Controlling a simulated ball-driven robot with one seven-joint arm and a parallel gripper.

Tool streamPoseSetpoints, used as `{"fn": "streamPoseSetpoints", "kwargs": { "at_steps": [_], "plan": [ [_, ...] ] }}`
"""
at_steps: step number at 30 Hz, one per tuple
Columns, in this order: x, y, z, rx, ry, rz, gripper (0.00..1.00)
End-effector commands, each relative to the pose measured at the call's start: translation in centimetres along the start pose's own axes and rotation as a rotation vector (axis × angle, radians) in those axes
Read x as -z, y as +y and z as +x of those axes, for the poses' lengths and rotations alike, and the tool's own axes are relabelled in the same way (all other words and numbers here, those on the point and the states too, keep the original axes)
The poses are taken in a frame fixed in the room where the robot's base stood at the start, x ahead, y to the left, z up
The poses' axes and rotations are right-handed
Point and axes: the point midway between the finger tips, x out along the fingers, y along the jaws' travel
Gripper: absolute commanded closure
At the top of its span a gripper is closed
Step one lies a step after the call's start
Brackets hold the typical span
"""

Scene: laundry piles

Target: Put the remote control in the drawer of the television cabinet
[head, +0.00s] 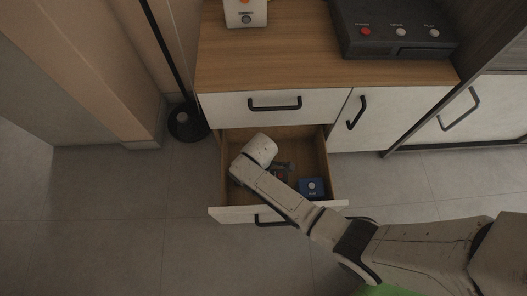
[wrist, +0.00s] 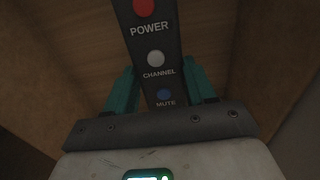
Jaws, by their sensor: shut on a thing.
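The remote control (wrist: 155,58) is a dark bar with a red POWER, a white CHANNEL and a blue MUTE button. My gripper (wrist: 161,80) is shut on it, with one teal finger on each side. In the head view my arm reaches down into the open drawer (head: 237,148) of the television cabinet (head: 240,70); my gripper (head: 285,166) is small and partly hidden there by my wrist. In the wrist view, brown wooden surfaces lie behind the remote. I cannot tell whether the remote touches the drawer floor.
A blue box (head: 312,187) with a white button lies in the drawer's front right. A black console (head: 392,28) and a white device (head: 246,12) stand on the cabinet top. A black lamp stand (head: 188,122) is left of the cabinet. The tiled floor at left is clear.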

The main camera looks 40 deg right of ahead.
Motion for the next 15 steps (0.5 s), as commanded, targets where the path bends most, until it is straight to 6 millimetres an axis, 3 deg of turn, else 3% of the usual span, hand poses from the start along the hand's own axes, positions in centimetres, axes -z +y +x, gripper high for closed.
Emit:
{"fn": "streamPoseSetpoints", "kwargs": {
  "at_steps": [1,7,15],
  "plan": [
    [0.0,0.1,1.0,-0.001,0.000,0.000,0.80],
    [0.0,0.1,2.2,-0.001,0.000,0.001,0.80],
    [0.0,0.1,5.4,-0.001,0.001,0.002,0.80]
  ]
}}
